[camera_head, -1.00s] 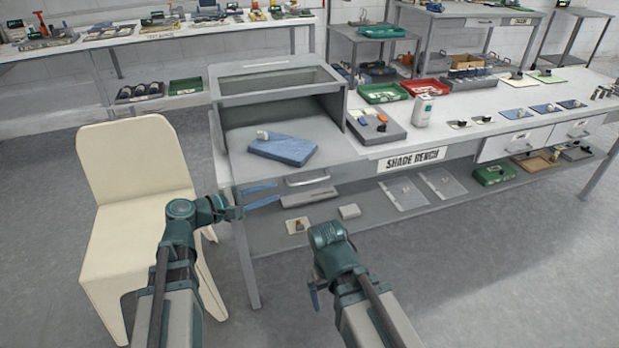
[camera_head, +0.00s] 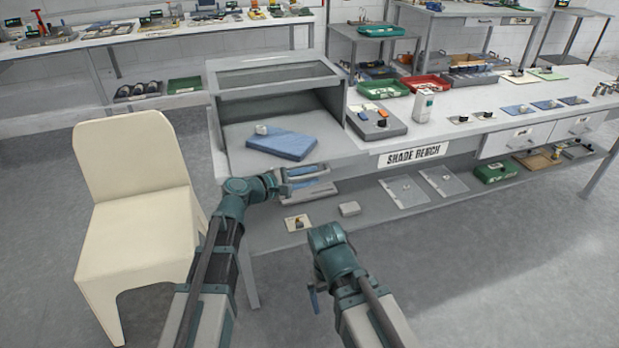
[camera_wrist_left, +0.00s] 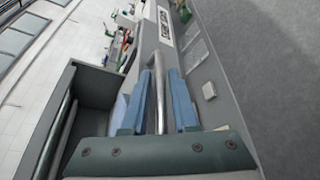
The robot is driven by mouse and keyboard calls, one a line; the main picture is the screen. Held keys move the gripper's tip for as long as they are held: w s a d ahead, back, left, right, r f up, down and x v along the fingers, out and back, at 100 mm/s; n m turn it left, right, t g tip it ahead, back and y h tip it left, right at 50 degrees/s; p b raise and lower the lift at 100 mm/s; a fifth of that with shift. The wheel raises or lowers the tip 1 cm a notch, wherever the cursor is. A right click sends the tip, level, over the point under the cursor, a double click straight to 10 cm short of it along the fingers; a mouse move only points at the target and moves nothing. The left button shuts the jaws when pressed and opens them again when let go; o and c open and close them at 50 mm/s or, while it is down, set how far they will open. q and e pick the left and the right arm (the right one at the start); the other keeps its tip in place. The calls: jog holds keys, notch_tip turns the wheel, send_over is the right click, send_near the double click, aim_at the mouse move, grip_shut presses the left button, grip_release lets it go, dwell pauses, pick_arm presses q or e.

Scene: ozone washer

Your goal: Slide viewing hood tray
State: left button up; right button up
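The grey viewing hood (camera_head: 275,75) stands at the left end of the bench, open at the front. A blue pad (camera_head: 282,144) with a small white object (camera_head: 261,130) lies on its floor. The hood tray's metal handle (camera_wrist_left: 160,100) is at the bench's front edge, mostly hidden by my left gripper in the head view. My left gripper (camera_head: 302,178) is open there, and its blue fingers (camera_wrist_left: 155,103) stand on either side of the handle bar with narrow gaps. My right gripper (camera_head: 314,300) hangs low in front of the bench; its opening is unclear.
A cream chair (camera_head: 130,200) stands left of the bench. A grey tray of small parts (camera_head: 377,121) and a white bottle (camera_head: 423,106) sit right of the hood. A lower shelf (camera_head: 370,205) holds flat items. The floor at front right is clear.

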pick_arm(q)
grip_shut()
dwell(1.5)
